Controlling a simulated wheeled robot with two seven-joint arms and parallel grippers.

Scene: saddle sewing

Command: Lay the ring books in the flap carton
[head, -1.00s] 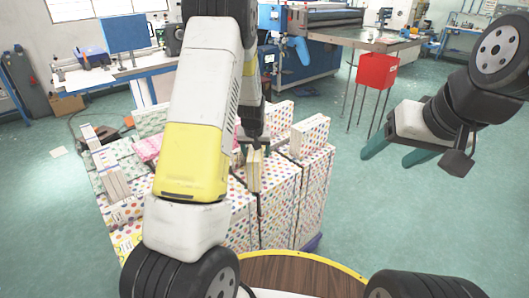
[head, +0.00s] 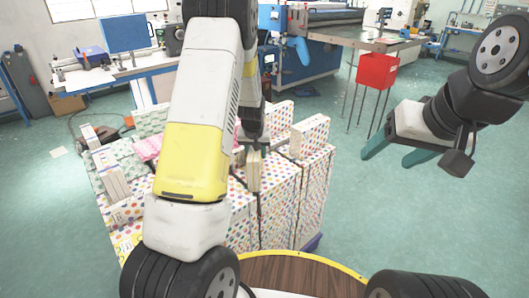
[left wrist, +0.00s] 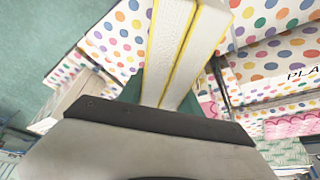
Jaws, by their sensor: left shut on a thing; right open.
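My left gripper (head: 257,147) is shut on a ring book (head: 254,172), which stands upright at the near polka-dot carton (head: 277,205). In the left wrist view the held book (left wrist: 180,50) shows as white blocks with yellow edges, with polka-dot carton panels around it. I cannot tell whether its lower end touches anything. Another pale book (head: 308,137) stands upright at the right carton. More books (head: 110,176) stand at the left. The left arm hides much of the carton group. My right gripper (head: 384,158) is open and empty, over the floor at the right.
A red box on thin legs (head: 377,71) stands behind the right gripper. A blue machine (head: 305,60) and a workbench (head: 112,67) are at the back. A round wooden top (head: 300,275) is at the front. The floor at the right is clear.

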